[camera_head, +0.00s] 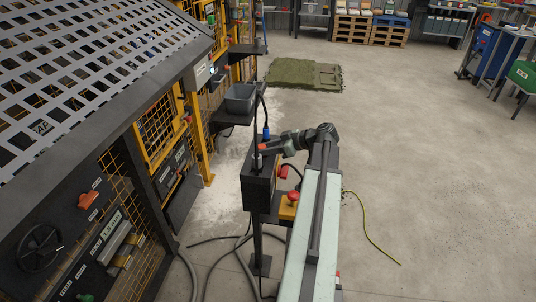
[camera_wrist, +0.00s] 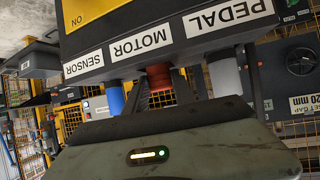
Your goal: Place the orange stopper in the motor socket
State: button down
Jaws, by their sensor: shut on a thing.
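The orange stopper (camera_wrist: 159,77) shows in the wrist view between the two dark fingers of my gripper (camera_wrist: 162,88), which is shut on it. The wrist picture is upside down. The stopper is in line with the MOTOR label (camera_wrist: 141,43), right at the edge of the dark control box (camera_wrist: 85,42). The socket itself is hidden, so I cannot tell how deep the stopper sits. In the head view my gripper (camera_head: 266,148) is over the top of the control box (camera_head: 258,187).
A blue plug (camera_wrist: 115,99) stands at the SENSOR label and a grey plug (camera_wrist: 224,79) at the PEDAL label, on either side of my fingers. A red mushroom button (camera_head: 293,196) is beside the box. A grey bin (camera_head: 240,98) is behind it. Open floor lies right.

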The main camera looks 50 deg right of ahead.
jog(key=c, duration=1)
grip_release()
jog(key=shift+c, duration=0.2)
jog(key=shift+r, duration=0.15)
jog(key=p+v, duration=0.5)
jog(key=v, duration=0.7)
jog(key=shift+p, duration=0.35)
